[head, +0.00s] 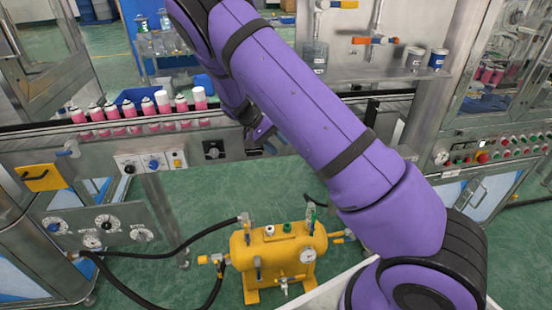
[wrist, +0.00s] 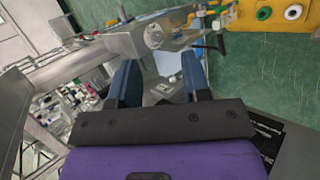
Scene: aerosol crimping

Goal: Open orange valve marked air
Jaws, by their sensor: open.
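An orange-handled valve (head: 375,40) is on the steel back panel at the upper right in the head view, its handle lying roughly level. A second valve (head: 345,4) with a yellow-orange handle shows above it at the top edge. I cannot read an "air" marking on either. My gripper (head: 262,132) is low and left of both valves, near the conveyor front, partly hidden by my purple arm. In the wrist view my gripper (wrist: 160,72) has its two dark blue fingers apart, with nothing between them. Neither of these two valves can be made out in the wrist view.
A yellow tank (head: 275,254) with gauge and hoses stands on the green floor. It also shows in the wrist view (wrist: 232,18). Pink cans (head: 135,119) line the conveyor. Two cups (head: 414,58) and a clear jar (head: 314,57) stand near the orange valve.

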